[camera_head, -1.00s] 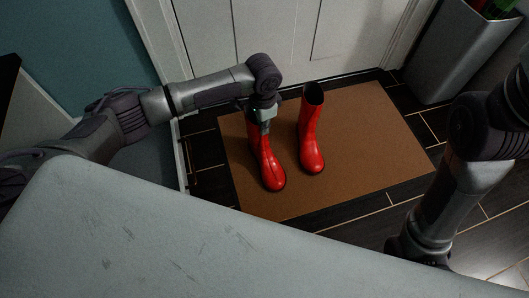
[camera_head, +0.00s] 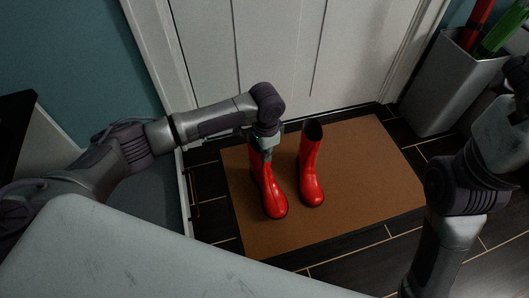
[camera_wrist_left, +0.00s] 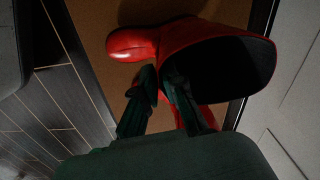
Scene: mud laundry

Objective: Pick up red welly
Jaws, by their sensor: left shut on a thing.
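Two red wellies stand side by side on a brown doormat (camera_head: 375,185) in front of the door, toes pointing away from it. My left gripper (camera_head: 264,152) reaches down to the shaft of the left red welly (camera_head: 269,190) and is shut on it, hiding part of its top. This welly still appears to rest on the mat. The right red welly (camera_head: 311,175) stands upright just beside it. In the left wrist view, the open top and toe of a red welly (camera_wrist_left: 195,42) lie close to my fingers (camera_wrist_left: 160,85). My right gripper is out of the frame.
A white door (camera_head: 290,55) stands behind the mat. A grey bin (camera_head: 448,88) holding red and green things is at the back right. Dark tiles (camera_head: 215,220) surround the mat. A pale surface (camera_head: 110,265) fills the lower left foreground.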

